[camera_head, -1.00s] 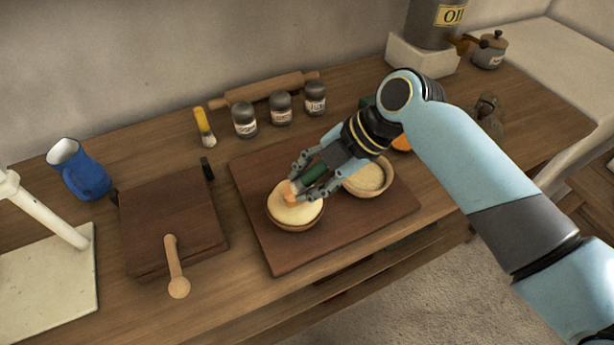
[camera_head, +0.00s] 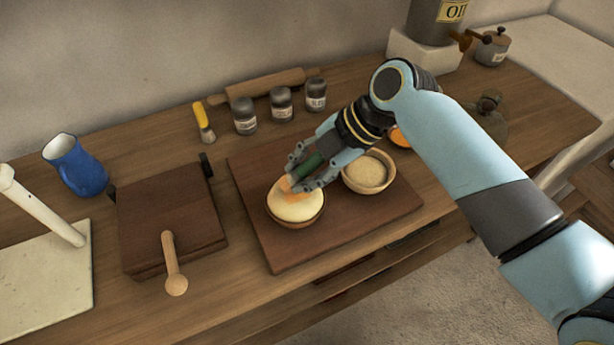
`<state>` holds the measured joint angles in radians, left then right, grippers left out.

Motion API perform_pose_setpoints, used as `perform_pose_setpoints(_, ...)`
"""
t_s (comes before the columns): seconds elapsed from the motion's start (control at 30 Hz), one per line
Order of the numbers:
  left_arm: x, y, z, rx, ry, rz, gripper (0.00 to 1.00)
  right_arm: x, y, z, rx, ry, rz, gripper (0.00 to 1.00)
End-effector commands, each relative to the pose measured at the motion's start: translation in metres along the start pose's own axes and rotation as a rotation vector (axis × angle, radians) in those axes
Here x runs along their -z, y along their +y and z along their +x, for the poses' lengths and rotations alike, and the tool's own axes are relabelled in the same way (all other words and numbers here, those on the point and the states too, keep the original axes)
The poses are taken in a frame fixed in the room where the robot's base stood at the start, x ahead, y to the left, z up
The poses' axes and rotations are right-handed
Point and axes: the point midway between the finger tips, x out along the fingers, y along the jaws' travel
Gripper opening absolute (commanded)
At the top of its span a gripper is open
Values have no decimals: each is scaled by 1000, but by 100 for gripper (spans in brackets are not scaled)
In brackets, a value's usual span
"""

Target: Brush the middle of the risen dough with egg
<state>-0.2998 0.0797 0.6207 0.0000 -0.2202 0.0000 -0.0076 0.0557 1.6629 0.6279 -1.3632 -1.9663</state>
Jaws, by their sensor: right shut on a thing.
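The pale, domed dough (camera_head: 297,207) sits in a round wooden bowl (camera_head: 300,224) on the dark brown board (camera_head: 335,240). My right gripper (camera_head: 305,176) is shut on a brush with a green handle (camera_head: 313,162) and an orange-tan head (camera_head: 288,184). The brush is tilted, with its head at the far left part of the dough. It looks to be touching, though the fingers partly hide the spot. An orange thing (camera_head: 399,137), perhaps the egg, shows behind my right wrist and is mostly hidden. My left gripper is not in view.
A second bowl (camera_head: 368,172) with beige contents stands close right of the dough bowl. A blue jug (camera_head: 75,165) and a wooden box (camera_head: 172,220) with a spoon (camera_head: 172,262) stand left.

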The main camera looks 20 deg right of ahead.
Motion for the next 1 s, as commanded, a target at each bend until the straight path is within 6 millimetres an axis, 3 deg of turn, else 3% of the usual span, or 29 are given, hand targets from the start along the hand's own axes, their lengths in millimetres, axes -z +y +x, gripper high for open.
perform_pose_setpoints(0.27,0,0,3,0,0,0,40,-5,13,4,0,0,0,0)
perform_pose_setpoints(0.7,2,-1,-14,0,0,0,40,7,-14,-6,1,0,0,0)
perform_pose_setpoints(1.0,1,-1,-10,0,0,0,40,4,-12,-1,-1,0,-1,0)
